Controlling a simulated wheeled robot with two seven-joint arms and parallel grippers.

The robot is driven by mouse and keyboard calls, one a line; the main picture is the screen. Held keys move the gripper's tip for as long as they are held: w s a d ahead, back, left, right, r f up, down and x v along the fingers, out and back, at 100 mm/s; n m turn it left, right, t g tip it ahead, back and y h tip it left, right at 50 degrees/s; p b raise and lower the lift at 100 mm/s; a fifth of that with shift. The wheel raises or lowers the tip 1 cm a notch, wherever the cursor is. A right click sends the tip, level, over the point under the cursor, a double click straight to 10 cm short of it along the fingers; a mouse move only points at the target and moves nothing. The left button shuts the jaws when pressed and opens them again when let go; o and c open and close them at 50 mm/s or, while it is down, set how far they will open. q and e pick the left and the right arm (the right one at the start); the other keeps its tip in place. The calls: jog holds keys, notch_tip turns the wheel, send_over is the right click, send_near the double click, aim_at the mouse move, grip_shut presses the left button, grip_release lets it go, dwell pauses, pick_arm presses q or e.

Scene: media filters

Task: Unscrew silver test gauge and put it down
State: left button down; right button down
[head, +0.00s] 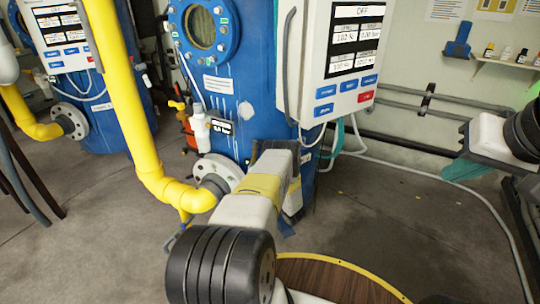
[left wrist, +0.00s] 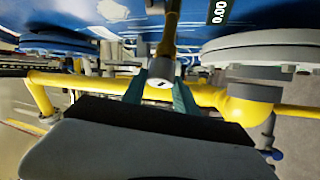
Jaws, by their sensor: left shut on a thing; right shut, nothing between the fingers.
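A silver-grey cylindrical piece (left wrist: 160,66), which looks like the test gauge, sits at the end of a brass-coloured fitting (left wrist: 168,40) in the left wrist view. The teal fingers of my left gripper (left wrist: 160,82) are shut around it, one on each side. I cannot tell whether its thread is still engaged. In the head view my left arm hides the gauge and most of the gripper in front of the blue tank (head: 255,60). My right gripper (head: 463,170) is at the right edge of the head view, shut and empty, away from the tank.
A control panel (head: 343,85) hangs on the tank. A yellow pipe (head: 125,85) and flange (head: 219,172) stand left of my arm. A round wooden top (head: 335,282) is at the bottom. The floor (head: 400,225) between my arms looks clear.

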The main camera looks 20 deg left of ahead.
pick_arm(q)
jog(key=shift+n, duration=0.3)
jog(key=shift+s+r+n+g+h, duration=0.15)
jog(key=shift+n+g+h, duration=0.3)
jog(key=shift+n+h, duration=0.85)
jog(key=shift+w+r+n+g+h, duration=0.15)
jog(key=shift+n+g+h, duration=0.35)
jog(key=shift+n+h, duration=0.75)
jog(key=shift+s+r+n+g+h, duration=0.15)
jog(key=shift+n+g+h, duration=0.3)
jog(key=shift+n+h, duration=0.85)
jog(key=shift+a, duration=0.1)
jog(key=shift+s+d, duration=0.2)
jog(key=shift+s, duration=0.35)
jog(key=shift+s+d, duration=0.25)
jog(key=shift+s, duration=0.35)
